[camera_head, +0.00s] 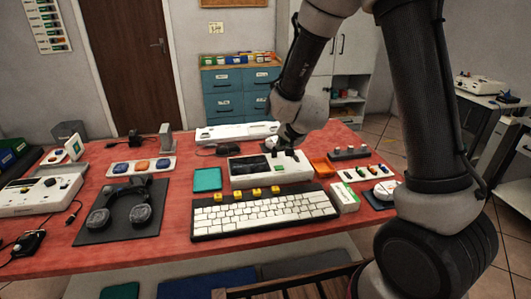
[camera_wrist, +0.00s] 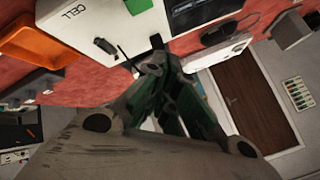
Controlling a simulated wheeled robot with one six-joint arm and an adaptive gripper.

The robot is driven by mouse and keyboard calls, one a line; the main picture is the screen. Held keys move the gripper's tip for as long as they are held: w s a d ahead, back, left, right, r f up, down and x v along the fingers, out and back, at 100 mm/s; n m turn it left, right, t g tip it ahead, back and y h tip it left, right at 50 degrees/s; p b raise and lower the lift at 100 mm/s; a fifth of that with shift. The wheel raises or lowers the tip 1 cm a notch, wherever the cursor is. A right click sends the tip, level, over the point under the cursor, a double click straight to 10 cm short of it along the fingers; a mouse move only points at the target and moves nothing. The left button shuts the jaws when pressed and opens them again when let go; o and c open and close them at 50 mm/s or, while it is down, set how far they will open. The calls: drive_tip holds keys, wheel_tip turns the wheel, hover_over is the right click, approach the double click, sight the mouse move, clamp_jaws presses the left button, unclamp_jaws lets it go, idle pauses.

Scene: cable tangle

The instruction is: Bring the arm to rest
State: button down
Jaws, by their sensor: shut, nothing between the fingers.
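My arm reaches over the red table (camera_head: 130,262) from the right, bent at the elbow. My gripper (camera_head: 288,150) points down above the back edge of a white device with a dark panel and a green button (camera_head: 243,180). In the wrist view my gripper (camera_wrist: 154,62) is shut and empty, beside the white device marked CELL (camera_wrist: 82,22). I cannot tell whether the fingertips touch the device. My forearm and wrist hide part of the blue drawer cabinet and the area behind them.
An orange tray (camera_head: 321,168) lies right of the device; a white keyboard (camera_head: 265,213) lies in front. A long white unit (camera_head: 222,133) stands behind. Headphones (camera_head: 128,203) rest on a dark mat at left. Several small items crowd the table's right side. A wooden chair back (camera_head: 285,287) stands in front.

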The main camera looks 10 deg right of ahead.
drive_tip(key=s+f+n+g, duration=0.1)
drive_tip(key=s, duration=0.1)
drive_tip(key=s+f+n+g, duration=0.1)
drive_tip(key=s+g, duration=0.1)
drive_tip(key=s, duration=0.1)
drive_tip(key=s+a+f+n+g, duration=0.1)
drive_tip(key=s+f, duration=0.1)
drive_tip(key=shift+s+y, duration=0.35)
drive_tip(key=shift+y, duration=0.05)
drive_tip(key=s+d+r+n, duration=0.1)
drive_tip(key=s+d+r, duration=0.4)
drive_tip(key=s+r, duration=0.2)
drive_tip(key=s+d+r+n+h, duration=0.1)
drive_tip(key=s+d+r+n, duration=0.1)
drive_tip(key=s+d+r, duration=0.3)
drive_tip(key=s+d+r+n, duration=0.1)
drive_tip(key=s+d+r, duration=0.4)
drive_tip(key=s+r, duration=0.5)
drive_tip(key=s, duration=0.4)
drive_tip(key=shift+r+g+h, duration=0.2)
drive_tip(key=shift+g+h, duration=0.1)
drive_tip(key=shift+h, duration=0.1)
